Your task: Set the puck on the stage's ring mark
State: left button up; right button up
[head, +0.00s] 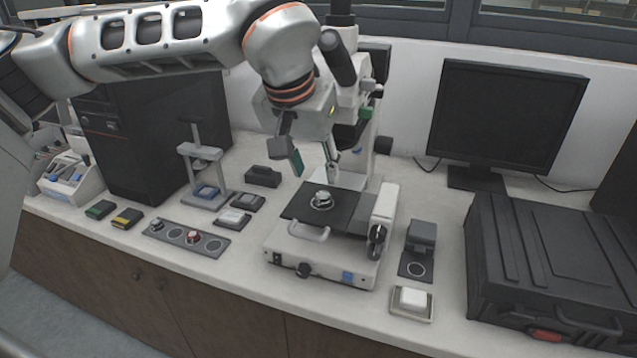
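A small silver puck (322,199) sits on the black stage plate (350,216) of the white microscope-like instrument (325,262). A pale ring edge shows around the puck's foot; I cannot tell whether it is exactly centred on a ring mark. My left gripper (316,174) is above the stage, pointing down, its two fingers spread apart with nothing between them. Its fingertips are a little above the puck and apart from it. My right gripper is not in view.
A grey strip (212,246) with ring marks holds a silver puck and a red-marked puck (193,237). A small hand press (203,153) stands behind it. The instrument's upright (348,85) is close behind my gripper. A black case (535,255) fills the right.

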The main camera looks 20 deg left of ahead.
pick_arm(q)
jog(key=v, duration=0.4)
jog(key=shift+s, duration=0.1)
jog(key=shift+f, duration=0.1)
dwell(0.3)
